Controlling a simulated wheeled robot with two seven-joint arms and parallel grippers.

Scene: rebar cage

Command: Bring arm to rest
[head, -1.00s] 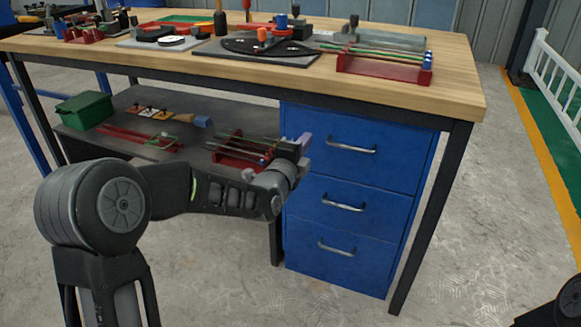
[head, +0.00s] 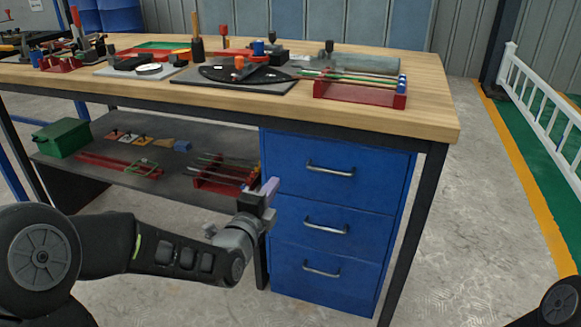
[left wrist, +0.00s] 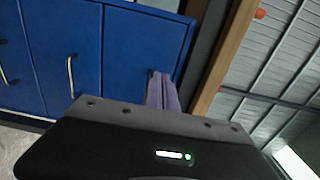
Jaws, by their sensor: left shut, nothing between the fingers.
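My left arm comes in from the lower left of the head view. Its left gripper (head: 270,188) is in front of the bench, near the left edge of the top blue drawer. Its purple fingers are together with nothing between them. The closed fingers also show in the left wrist view (left wrist: 162,92), with the blue drawers to their left. Only a small dark part of my right arm shows at the lower right corner of the head view; its gripper is out of sight.
The workbench (head: 430,120) has a wooden top with a dark round fixture (head: 245,75) and a red rack of rods (head: 360,92). The lower shelf (head: 180,188) holds a green box (head: 62,138) and another red rack (head: 222,178). The drawer cabinet (head: 325,210) is shut.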

